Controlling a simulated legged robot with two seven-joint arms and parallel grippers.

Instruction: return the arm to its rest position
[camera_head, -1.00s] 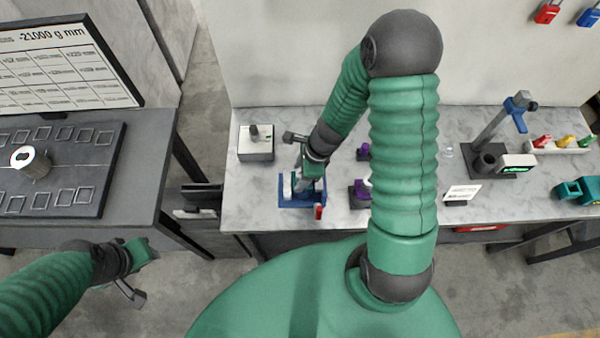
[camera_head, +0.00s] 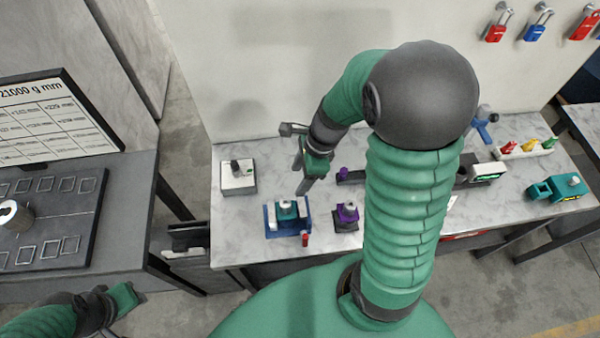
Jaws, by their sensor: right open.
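My right arm rises from the lower middle, bends at a large dark joint and reaches left over the marble bench (camera_head: 235,225). Its gripper (camera_head: 304,186) hangs open and empty above the bench, clear behind the blue fixture (camera_head: 270,222). A teal and white part (camera_head: 287,210) sits in that fixture. My left gripper (camera_head: 124,297) is low at the left, in front of the dark table; its jaws are too unclear to judge.
A purple part (camera_head: 347,212) on a dark base stands right of the fixture. A grey-white box (camera_head: 238,177) is at the bench's left end. A teal device (camera_head: 558,188) stands at the right.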

